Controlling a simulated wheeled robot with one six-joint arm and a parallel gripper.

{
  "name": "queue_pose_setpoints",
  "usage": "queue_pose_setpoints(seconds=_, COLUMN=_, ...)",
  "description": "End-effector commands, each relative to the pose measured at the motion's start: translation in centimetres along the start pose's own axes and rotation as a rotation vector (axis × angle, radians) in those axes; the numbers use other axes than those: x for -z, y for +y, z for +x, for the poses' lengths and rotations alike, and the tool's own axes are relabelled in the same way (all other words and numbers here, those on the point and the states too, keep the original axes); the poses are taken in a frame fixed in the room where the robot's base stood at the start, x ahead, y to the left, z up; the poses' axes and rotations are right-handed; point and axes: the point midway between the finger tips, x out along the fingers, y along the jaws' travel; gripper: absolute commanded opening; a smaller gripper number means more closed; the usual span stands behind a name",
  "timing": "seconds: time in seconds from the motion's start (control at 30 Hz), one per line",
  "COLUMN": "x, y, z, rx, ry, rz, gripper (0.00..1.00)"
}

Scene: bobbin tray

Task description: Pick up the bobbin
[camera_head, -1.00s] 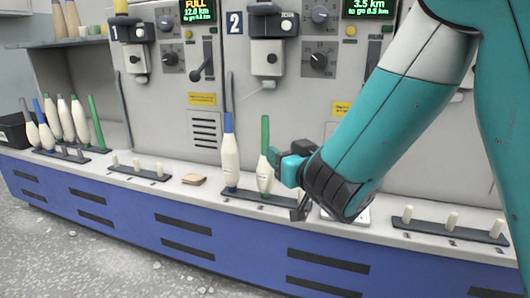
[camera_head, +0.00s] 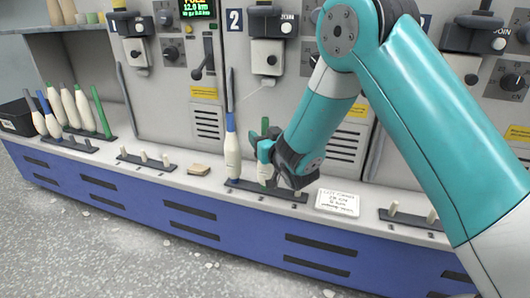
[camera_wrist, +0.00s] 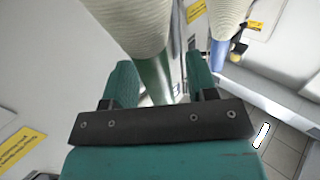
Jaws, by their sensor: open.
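A cream bobbin with a green top (camera_head: 265,173) stands upright on a dark peg strip (camera_head: 240,184) on the machine ledge. My gripper (camera_head: 259,151) overlaps its upper part in the head view. In the wrist view my gripper (camera_wrist: 161,72) has its two teal fingers apart, with the bobbin's green shaft (camera_wrist: 155,78) between them. The cream body (camera_wrist: 130,25) fills the top of that view. I cannot tell whether a finger touches the shaft. A cream bobbin with a blue top (camera_head: 232,150) stands just left on the same strip and also shows in the wrist view (camera_wrist: 220,50).
A small tan block (camera_head: 199,170) and a white printed card (camera_head: 338,202) lie on the ledge. Peg strips stand left (camera_head: 147,163) and right (camera_head: 412,221). Several bobbins (camera_head: 68,105) stand at the far left. The machine panel rises close behind.

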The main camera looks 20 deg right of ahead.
Motion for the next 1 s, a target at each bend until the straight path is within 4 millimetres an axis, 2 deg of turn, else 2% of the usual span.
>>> queue_pose_setpoints(seconds=0.1, x=0.04, y=-0.01, z=0.73, rx=0.001, ry=-0.001, rz=0.000, gripper=0.53)
queue_pose_setpoints(seconds=0.33, x=-0.10, y=-0.04, z=0.83, rx=0.002, ry=0.000, rz=-0.001, gripper=0.53)
queue_pose_setpoints(seconds=0.57, x=-0.09, y=-0.04, z=0.81, rx=0.001, ry=0.000, rz=-0.001, gripper=0.00)
queue_pose_setpoints(seconds=0.87, x=0.02, y=-0.05, z=0.81, rx=0.001, ry=0.000, rz=-0.001, gripper=0.00)
queue_pose_setpoints(seconds=1.0, x=0.81, y=-0.02, z=0.81, rx=0.001, ry=0.001, rz=0.000, gripper=0.00)
